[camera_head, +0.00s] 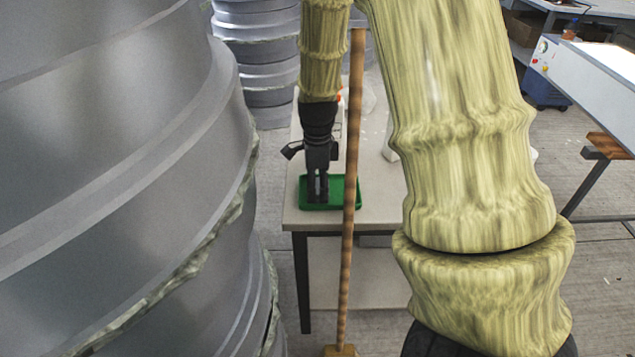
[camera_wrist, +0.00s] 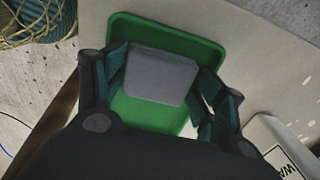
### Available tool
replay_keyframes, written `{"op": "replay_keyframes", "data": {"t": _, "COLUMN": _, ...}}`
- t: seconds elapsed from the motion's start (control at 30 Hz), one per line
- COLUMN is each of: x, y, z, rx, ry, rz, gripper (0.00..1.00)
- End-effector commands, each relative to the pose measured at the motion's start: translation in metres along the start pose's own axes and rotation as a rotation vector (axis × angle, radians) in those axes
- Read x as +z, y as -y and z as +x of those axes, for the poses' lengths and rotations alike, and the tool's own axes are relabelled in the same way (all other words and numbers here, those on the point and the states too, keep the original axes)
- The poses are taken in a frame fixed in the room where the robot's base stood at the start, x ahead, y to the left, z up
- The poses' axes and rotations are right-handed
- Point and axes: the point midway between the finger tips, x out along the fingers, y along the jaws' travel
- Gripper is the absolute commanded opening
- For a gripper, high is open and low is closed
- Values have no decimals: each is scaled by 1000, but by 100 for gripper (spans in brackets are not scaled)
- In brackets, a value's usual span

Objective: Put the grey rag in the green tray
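The green tray (camera_head: 335,205) stands on the pale table near its front edge. My gripper (camera_head: 318,198) points straight down over the tray, with its fingertips low at the tray. In the wrist view the grey rag (camera_wrist: 162,76) is a folded grey block between my fingers (camera_wrist: 165,72), which press against its left and right sides. The tray (camera_wrist: 206,48) shows behind and below the rag. I cannot tell whether the rag touches the tray floor. The rag is hidden in the head view.
A wooden-handled broom (camera_head: 349,170) stands upright in front of the table (camera_head: 385,205). A large grey ribbed mould (camera_head: 110,150) fills the left side. A wire basket (camera_wrist: 35,20) shows at the wrist view's upper left.

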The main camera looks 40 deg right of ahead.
Motion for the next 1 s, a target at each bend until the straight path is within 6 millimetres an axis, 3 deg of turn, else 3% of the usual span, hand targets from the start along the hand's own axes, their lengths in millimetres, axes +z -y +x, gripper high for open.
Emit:
{"op": "replay_keyframes", "data": {"t": 0.53, "x": 0, "y": 0, "z": -5, "rx": -2, "ry": 0, "rz": -1, "gripper": 88}}
{"op": "replay_keyframes", "data": {"t": 1.0, "x": 0, "y": 1, "z": -84, "rx": -3, "ry": -1, "rz": -1, "gripper": 88}}
